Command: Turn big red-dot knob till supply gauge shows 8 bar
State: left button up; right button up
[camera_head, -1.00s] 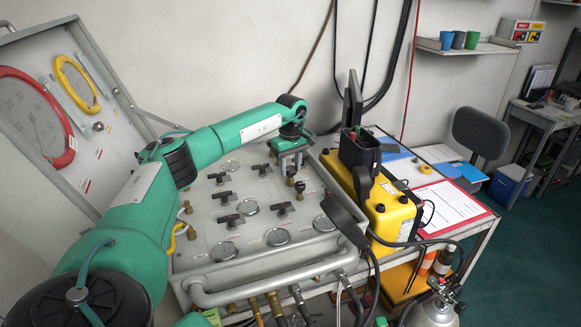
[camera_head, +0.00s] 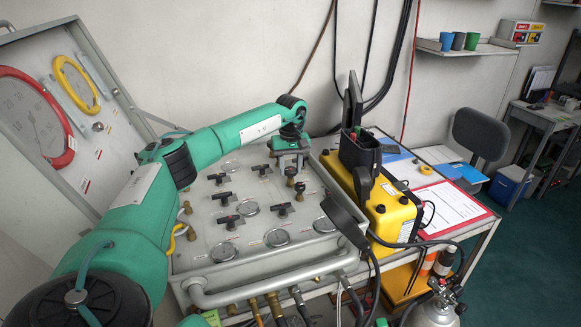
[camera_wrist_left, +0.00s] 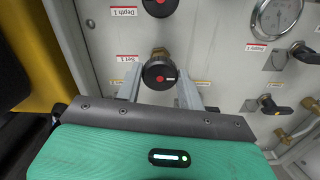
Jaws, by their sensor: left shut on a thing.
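My left gripper (camera_wrist_left: 160,76) is shut on a round black knob (camera_wrist_left: 157,79) with a red dot on its face, on a brass stem. A finger lies on each side of it. The label "Set 1" (camera_wrist_left: 127,58) is beside it. In the head view my left gripper (camera_head: 289,160) is at the far right part of the grey panel (camera_head: 203,211), and it hides the held knob. A round white-faced gauge (camera_wrist_left: 277,14) is partly in the wrist view, its reading too small to tell. My right gripper is not in view.
Another black red-dot knob (camera_wrist_left: 160,4) sits by the label "Depth 1". A black-handled valve (camera_wrist_left: 272,106) is at the right of the wrist view. A yellow case (camera_head: 393,214) stands right beside the panel. Pipes and hoses run along the panel's front.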

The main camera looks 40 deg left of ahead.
aim_at(291, 169)
pick_arm(q)
jog(key=shift+r, duration=0.1)
jog(key=o, duration=1)
jog(key=shift+c, duration=0.2)
notch_tip(291, 169, up, 14)
jog(key=b, duration=0.2)
jog(key=shift+b, duration=0.4)
